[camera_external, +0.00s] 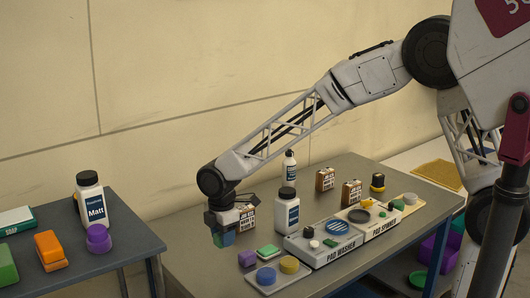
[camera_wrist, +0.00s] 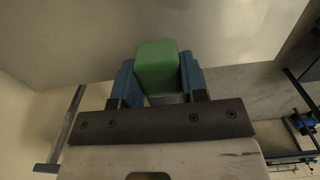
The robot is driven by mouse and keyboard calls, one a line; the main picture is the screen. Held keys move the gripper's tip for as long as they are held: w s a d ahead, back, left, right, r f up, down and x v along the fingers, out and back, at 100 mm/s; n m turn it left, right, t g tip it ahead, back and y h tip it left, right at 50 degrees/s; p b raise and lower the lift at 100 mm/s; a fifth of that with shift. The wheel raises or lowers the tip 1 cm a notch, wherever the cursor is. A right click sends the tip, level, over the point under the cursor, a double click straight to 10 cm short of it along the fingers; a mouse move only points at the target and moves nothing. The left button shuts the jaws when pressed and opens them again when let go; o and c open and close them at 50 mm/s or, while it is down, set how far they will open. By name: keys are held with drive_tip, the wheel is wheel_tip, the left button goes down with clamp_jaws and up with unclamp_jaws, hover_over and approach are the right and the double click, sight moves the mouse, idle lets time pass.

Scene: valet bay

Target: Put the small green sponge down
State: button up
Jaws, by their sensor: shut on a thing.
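The small green sponge (camera_wrist: 157,66) is between the two blue fingers of my gripper (camera_wrist: 157,82) in the wrist view. The fingers press its sides, and its far end sticks out beyond them. In the external view my gripper (camera_external: 222,238) points down over the left part of the grey table (camera_external: 205,272). Only a bit of green shows at its fingers there. Whether the sponge touches the table or hangs just above it, I cannot tell.
A tray with blue and yellow discs (camera_external: 265,291) is in front. The pad washer (camera_external: 322,254) and a white bottle (camera_external: 286,212) are further right.

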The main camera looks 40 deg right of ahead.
wheel_tip(320, 180, up, 12)
drive_tip(key=w+d+m, duration=0.1)
drive_tip(key=w+d, duration=0.4)
drive_tip(key=d, duration=0.8)
drive_tip(key=w+d+f+m, duration=0.15)
drive_tip(key=w+d, duration=0.35)
drive_tip(key=d, duration=0.8)
drive_tip(key=w+d+r+m, duration=0.15)
drive_tip(key=w+d, duration=0.35)
drive_tip(key=d, duration=0.7)
drive_tip(key=f, duration=1.6)
drive_tip(key=shift+d+f, duration=0.2)
drive_tip(key=shift+f, duration=0.2)
drive_tip(key=w, duration=0.5)
drive_tip(key=w+d+f, duration=0.1)
drive_tip(key=w, duration=0.4)
drive_tip(key=w+d, duration=0.1)
drive_tip(key=w, duration=0.3)
drive_tip(key=shift+w+d+f, duration=0.1)
drive_tip(key=shift+w+f, duration=0.1)
drive_tip(key=shift+w, duration=0.2)
drive_tip(key=shift+w, duration=0.1)
